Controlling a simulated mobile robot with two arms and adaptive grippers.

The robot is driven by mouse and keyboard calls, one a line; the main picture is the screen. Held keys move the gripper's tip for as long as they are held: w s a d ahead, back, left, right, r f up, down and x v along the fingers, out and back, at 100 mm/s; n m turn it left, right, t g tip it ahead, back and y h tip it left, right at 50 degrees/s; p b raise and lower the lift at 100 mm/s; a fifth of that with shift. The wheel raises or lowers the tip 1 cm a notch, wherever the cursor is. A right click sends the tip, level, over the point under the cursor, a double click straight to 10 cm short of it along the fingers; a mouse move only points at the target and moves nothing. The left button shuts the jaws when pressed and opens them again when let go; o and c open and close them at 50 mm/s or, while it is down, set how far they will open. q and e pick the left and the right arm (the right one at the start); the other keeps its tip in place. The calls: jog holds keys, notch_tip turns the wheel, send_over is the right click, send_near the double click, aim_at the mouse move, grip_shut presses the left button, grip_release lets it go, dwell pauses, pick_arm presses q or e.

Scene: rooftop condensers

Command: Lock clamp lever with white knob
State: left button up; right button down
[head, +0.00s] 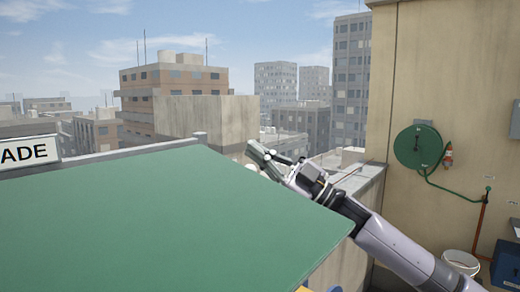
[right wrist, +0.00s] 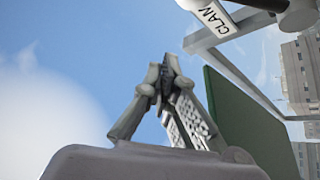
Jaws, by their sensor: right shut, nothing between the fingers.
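My right gripper (head: 258,152) is beyond the far right edge of the green panel in the head view. In the right wrist view its fingers (right wrist: 165,75) meet at the tips, shut and empty. The lever's full shape and position cannot be made out. My left gripper is not in view.
A large green panel (head: 170,220) fills the lower left of the head view and hides what lies behind it. A parapet (head: 360,185) and wall with a green hose reel (head: 418,147) are at right.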

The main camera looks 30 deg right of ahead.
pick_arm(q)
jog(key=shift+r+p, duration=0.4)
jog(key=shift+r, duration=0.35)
pick_arm(e)
jog(key=f, duration=0.1)
jog(key=w+d+f, duration=0.1)
jog(key=f, duration=0.1)
jog(key=shift+w+d+f, duration=0.2)
jog(key=shift+w, duration=0.2)
pick_arm(q)
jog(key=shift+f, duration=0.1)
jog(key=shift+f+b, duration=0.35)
jog(key=shift+b, duration=0.1)
pick_arm(e)
jog(key=shift+w+d+f+m+t, duration=0.1)
jog(key=shift+f+m+t, duration=0.1)
jog(key=shift+m, duration=0.15)
jog(key=shift+d+f+m+t, duration=0.1)
jog(key=shift+m+t, duration=0.1)
jog(key=shift+m, duration=0.15)
